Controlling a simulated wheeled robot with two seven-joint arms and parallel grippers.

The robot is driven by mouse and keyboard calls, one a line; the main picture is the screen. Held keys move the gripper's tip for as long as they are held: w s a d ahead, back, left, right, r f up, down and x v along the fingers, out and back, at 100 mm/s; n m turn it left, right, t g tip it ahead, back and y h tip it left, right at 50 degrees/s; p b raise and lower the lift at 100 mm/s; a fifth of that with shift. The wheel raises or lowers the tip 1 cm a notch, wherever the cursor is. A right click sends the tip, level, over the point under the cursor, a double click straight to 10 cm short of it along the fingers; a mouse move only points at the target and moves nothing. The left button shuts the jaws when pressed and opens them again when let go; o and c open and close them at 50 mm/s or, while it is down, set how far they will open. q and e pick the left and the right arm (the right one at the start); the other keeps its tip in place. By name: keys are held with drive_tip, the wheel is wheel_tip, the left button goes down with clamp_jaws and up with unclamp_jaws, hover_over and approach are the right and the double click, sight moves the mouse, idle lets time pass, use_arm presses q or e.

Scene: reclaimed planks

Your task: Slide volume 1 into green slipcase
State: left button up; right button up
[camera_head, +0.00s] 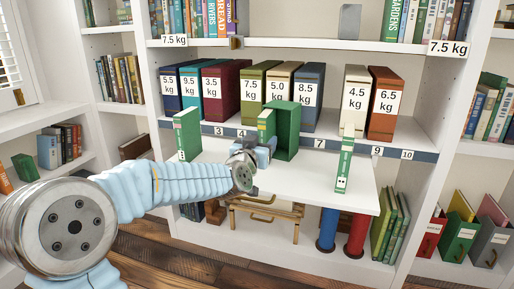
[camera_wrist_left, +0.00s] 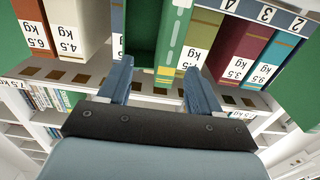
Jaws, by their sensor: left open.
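The green slipcase (camera_head: 288,128) stands upright on the white pull-out board, its open side toward me. A green and cream volume (camera_head: 266,122) stands at its left side, protruding forward; I cannot tell how deep it sits. In the left wrist view the volume (camera_wrist_left: 174,42) is beside the slipcase's dark opening (camera_wrist_left: 141,45). My left gripper (camera_head: 264,152) is open at the volume's lower front; its fingers (camera_wrist_left: 154,78) lie either side, with no visible grip. Other green volumes stand at left (camera_head: 186,134) and right (camera_head: 344,168). I cannot read which is volume 1.
Weight-labelled books (camera_head: 236,92) line the shelf behind the slipcase. The white board (camera_head: 310,178) is clear between the slipcase and the right volume. Blue (camera_head: 327,230) and red cylinders (camera_head: 357,235) stand below it. A dark green block (camera_head: 25,168) shows beyond my left arm.

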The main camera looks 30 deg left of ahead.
use_arm(q)
drive_tip(key=v, duration=0.3)
drive_tip(key=shift+s, duration=0.1)
